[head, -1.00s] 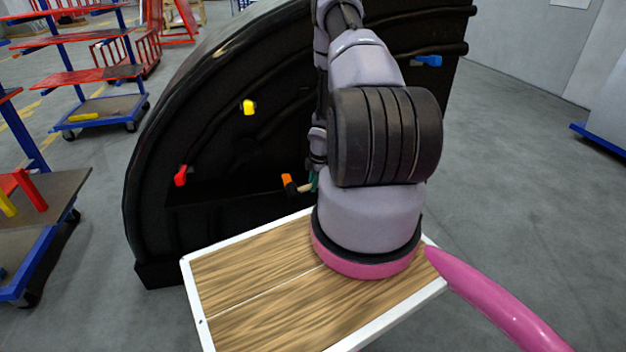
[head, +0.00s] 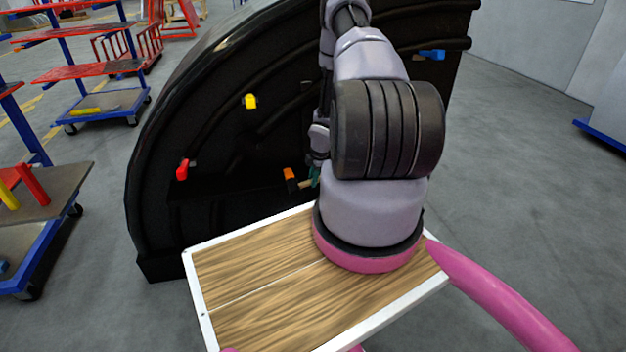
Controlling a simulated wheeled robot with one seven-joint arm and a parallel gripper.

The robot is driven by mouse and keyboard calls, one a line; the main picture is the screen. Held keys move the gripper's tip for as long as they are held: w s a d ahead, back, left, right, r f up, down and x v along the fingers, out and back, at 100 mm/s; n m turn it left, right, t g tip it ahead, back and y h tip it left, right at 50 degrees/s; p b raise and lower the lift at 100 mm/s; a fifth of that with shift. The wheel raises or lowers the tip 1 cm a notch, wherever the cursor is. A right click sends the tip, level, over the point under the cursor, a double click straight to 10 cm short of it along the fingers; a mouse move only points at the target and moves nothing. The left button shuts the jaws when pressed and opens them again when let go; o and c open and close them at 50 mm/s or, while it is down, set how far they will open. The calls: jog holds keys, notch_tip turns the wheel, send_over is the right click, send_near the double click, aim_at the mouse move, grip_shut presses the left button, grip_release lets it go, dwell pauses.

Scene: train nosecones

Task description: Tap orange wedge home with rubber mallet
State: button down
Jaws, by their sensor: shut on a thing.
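The orange wedge (head: 289,174) sits on the lower middle of the black nosecone (head: 225,165), just left of my arm. The rubber mallet's dark head (head: 292,187) is right at the wedge, overlapping its lower part in the head view; I cannot tell whether they touch. The mallet's short light wooden handle (head: 305,184) runs right toward my gripper (head: 314,177). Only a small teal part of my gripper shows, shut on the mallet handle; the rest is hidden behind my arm.
Red (head: 182,170), yellow (head: 250,101) and blue (head: 432,55) wedges sit elsewhere on the nosecone. Blue-and-red carts (head: 98,108) stand at left.

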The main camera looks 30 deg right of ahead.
jog(key=shift+w+d, duration=0.3)
jog(key=shift+w, duration=0.4)
jog(key=shift+w+d, duration=0.1)
jog(key=shift+w, duration=0.65)
jog(key=shift+s, duration=0.7)
jog(key=shift+a, duration=0.25)
jog(key=shift+w+d, duration=0.2)
jog(key=shift+w, duration=0.55)
jog(key=shift+w+d, duration=0.2)
jog(key=shift+w, duration=0.55)
jog(key=shift+s, duration=0.1)
jog(key=shift+s+a, duration=0.15)
jog(key=shift+s, duration=0.45)
